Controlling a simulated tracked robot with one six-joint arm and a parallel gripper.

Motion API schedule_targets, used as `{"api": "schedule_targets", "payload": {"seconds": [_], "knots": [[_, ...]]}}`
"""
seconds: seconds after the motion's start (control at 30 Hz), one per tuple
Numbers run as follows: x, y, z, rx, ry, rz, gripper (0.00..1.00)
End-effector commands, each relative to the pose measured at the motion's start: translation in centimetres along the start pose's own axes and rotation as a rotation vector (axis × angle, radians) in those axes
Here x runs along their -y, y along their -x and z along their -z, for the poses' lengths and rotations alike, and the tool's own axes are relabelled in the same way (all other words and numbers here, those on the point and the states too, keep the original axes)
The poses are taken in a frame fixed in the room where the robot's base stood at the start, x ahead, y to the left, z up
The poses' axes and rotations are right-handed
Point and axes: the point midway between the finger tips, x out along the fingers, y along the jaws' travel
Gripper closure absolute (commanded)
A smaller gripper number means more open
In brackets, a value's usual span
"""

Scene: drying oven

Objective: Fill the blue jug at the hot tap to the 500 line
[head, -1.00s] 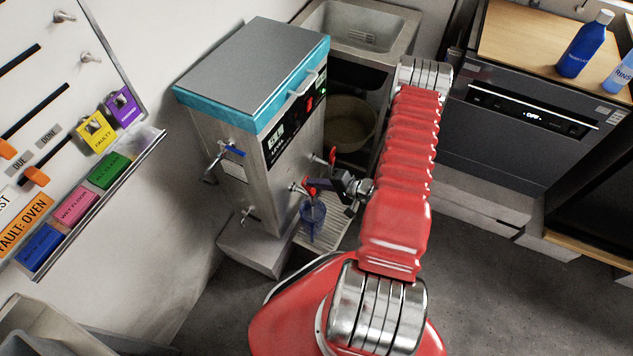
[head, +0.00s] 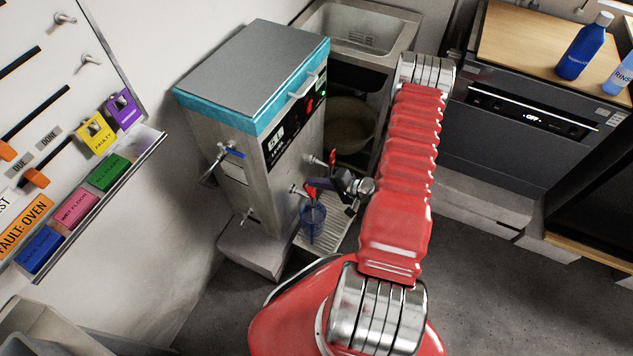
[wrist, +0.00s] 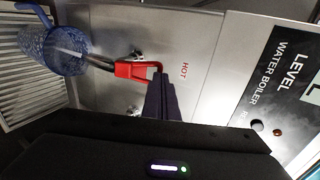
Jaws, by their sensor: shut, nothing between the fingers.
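The blue jug (head: 312,219) stands upright on the drip tray (head: 334,236) under the front tap of the water boiler (head: 252,130). In the wrist view the clear blue jug (wrist: 50,50) is at the upper left, with the tap spout over its mouth. A pale streak runs from the spout into it and looks like running water. The level and the 500 line are not readable. The hot tap's red lever (wrist: 137,70) is beside the word HOT. My gripper (wrist: 162,88) is shut and empty, its tips close by the lever; contact is unclear.
A second red-handled tap (head: 332,157) is just behind, near my gripper. A blue-handled tap (head: 233,151) is on the boiler's left side. A sink (head: 358,25) stands behind, and a dishwasher (head: 525,125) is at the right.

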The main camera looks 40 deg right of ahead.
Motion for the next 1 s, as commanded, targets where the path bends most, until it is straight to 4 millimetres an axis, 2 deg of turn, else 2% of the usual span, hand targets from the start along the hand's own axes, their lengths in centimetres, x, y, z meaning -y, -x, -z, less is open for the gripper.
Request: {"api": "schedule_targets", "payload": {"seconds": [0.37, 0.57, 1.0], "knots": [[0.1, 0.8, 0.1, 0.003, 0.002, 0.000, 1.00], [0.2, 2.8, 0.4, 0.007, 0.004, 0.000, 1.00], [-0.4, 8.9, 0.4, 0.007, 0.004, 0.000, 1.00]]}}
